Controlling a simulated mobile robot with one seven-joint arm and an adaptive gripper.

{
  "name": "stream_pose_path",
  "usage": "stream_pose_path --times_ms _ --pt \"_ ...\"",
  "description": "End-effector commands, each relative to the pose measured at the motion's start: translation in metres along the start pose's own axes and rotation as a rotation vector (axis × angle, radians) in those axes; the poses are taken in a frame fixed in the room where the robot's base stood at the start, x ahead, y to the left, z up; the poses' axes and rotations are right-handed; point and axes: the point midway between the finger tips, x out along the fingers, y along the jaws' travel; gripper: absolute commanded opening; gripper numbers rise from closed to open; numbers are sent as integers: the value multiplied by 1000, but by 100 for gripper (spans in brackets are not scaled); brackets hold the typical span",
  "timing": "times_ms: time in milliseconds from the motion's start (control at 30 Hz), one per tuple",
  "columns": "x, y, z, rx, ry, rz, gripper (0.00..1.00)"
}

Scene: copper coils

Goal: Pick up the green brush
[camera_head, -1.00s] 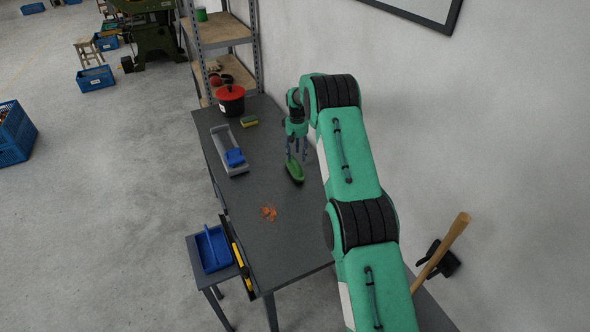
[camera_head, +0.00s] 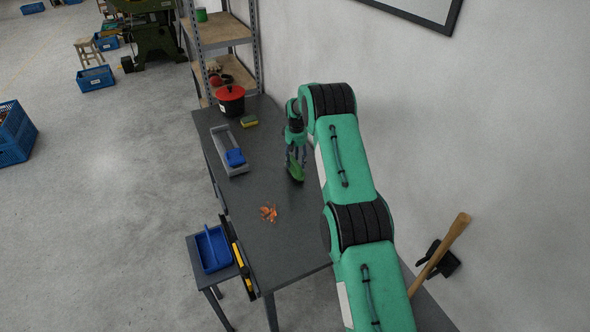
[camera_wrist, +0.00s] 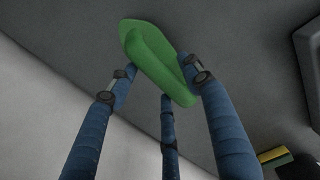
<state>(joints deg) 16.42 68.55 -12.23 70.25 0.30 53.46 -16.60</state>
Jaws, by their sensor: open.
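The green brush (camera_head: 296,173) lies on the dark grey table (camera_head: 262,238), near its wall side. In the wrist view the brush (camera_wrist: 158,62) stretches from the top middle down between my fingers. My gripper (camera_head: 296,160) is right above the brush, pointing down, and partly covers it in the head view. In the wrist view my gripper's (camera_wrist: 160,88) blue fingers are spread around the near end of the brush. The gripper is open. Whether any finger touches the brush cannot be told.
A grey tray (camera_head: 222,140) with a blue item (camera_head: 235,157), a yellow-green sponge (camera_head: 249,121) and a black pot with a red lid (camera_head: 231,97) stand farther back. Copper scraps (camera_head: 268,212) lie nearer. The wall (camera_head: 290,45) runs close on the right.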

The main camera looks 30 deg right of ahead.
Motion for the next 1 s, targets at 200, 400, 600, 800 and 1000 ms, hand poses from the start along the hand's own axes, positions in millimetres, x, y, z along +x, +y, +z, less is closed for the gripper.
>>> stream_pose_path --times_ms 200,400,600,800,1000 --pt "10 0 0 0 -1 0 49" --pt "10 0 1 0 -1 0 49" --pt "10 0 1 0 -1 0 49" --pt "10 0 1 0 -1 0 33" --pt "10 0 0 0 -1 0 0"
